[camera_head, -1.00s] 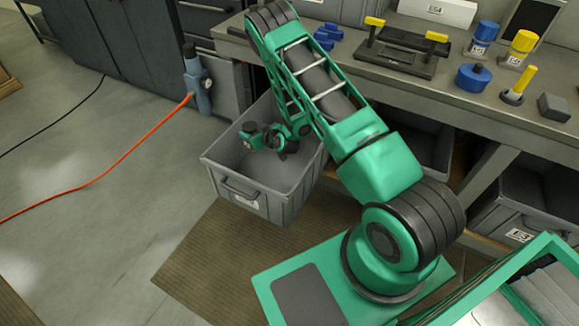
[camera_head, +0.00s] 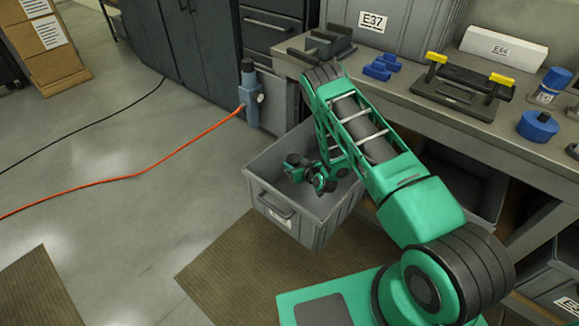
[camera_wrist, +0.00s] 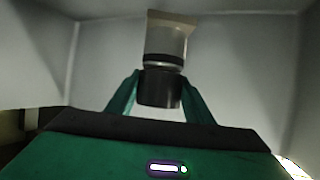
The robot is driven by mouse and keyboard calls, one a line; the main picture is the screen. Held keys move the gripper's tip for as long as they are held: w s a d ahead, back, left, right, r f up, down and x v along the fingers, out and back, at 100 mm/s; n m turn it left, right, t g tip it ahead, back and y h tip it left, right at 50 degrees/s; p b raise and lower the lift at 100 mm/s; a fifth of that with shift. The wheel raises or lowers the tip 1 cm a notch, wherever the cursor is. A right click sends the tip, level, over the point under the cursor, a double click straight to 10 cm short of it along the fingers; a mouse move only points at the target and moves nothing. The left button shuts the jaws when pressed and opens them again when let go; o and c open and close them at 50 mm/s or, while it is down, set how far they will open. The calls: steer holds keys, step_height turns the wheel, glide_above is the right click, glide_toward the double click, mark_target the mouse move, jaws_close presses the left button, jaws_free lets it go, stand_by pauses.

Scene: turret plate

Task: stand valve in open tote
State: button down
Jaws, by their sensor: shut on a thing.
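The open tote (camera_head: 326,228) is a grey bin pulled out from under the workbench, with a handle and a white label on its front. My gripper (camera_head: 308,176) is down inside it, below the rim. In the wrist view my gripper (camera_wrist: 160,98) has its two green fingers shut on the valve (camera_wrist: 166,45). The valve is a short cylinder with a pale beige body, a dark band and a black end between the fingers. Pale grey tote walls surround it. Whether the valve touches the tote floor cannot be told. In the head view I cannot pick the valve out clearly.
The workbench (camera_head: 470,130) runs along the right, with a black fixture with yellow grips (camera_head: 462,90) and blue parts (camera_head: 380,68) on it. A blue-grey cylinder (camera_head: 249,88) stands behind the tote. An orange hose (camera_head: 150,165) crosses the open floor at left.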

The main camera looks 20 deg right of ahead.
steer(key=shift+f, duration=0.35)
steer(key=shift+f, duration=0.65)
steer(key=c, duration=0.9)
jaws_free()
steer(key=shift+r, duration=0.2)
steer(key=shift+r+v, duration=0.15)
steer(key=shift+v, duration=1.75)
steer(key=shift+r+v, duration=0.15)
steer(key=shift+v, duration=1.8)
steer(key=shift+w, duration=0.15)
